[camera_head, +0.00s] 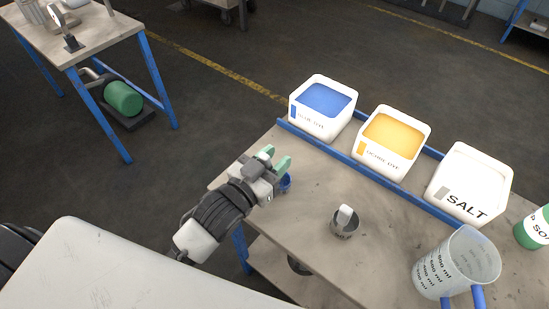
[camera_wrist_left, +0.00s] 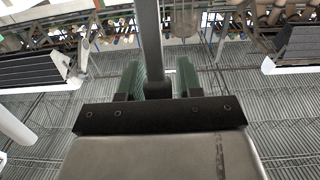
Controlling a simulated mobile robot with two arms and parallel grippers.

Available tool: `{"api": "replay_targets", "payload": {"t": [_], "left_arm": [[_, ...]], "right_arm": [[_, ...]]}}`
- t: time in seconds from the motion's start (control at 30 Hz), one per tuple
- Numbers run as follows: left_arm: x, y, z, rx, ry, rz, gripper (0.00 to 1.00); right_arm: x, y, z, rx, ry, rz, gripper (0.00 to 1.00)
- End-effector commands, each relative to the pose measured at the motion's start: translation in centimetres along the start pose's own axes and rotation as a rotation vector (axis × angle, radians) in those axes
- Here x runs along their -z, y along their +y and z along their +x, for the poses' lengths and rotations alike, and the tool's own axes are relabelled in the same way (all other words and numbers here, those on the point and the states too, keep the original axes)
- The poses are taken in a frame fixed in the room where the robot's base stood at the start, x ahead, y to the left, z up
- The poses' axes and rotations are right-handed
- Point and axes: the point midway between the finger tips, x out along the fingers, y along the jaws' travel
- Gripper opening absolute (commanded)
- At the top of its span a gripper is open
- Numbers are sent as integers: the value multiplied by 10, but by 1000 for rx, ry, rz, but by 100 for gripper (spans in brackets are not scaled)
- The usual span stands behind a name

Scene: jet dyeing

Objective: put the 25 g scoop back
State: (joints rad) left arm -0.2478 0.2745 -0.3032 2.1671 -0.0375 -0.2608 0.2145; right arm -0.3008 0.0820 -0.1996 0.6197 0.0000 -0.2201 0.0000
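I cannot tell which is the 25 g scoop. My right gripper is not in view.
Along the bench's (camera_head: 310,208) blue back rail stand white bins of blue dye (camera_head: 311,117), ochre dye (camera_head: 380,155) and salt (camera_head: 455,197). A measuring jug (camera_head: 440,271) and green-and-white container (camera_head: 534,229) are at the right. The bench middle is mostly clear.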

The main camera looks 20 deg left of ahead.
Motion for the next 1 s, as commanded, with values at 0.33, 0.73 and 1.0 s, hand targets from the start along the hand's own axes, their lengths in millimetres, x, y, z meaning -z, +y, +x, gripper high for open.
{"api": "replay_targets", "payload": {"t": [0.33, 0.73, 1.0], "left_arm": [[1, 0, 0, 0, 0, 0, 48], [-1, 0, -60, 0, -4, 0, 48], [0, 0, -106, 1, -4, -1, 48]], "right_arm": [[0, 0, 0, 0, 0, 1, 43], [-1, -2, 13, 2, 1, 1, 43], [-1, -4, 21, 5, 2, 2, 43]]}}
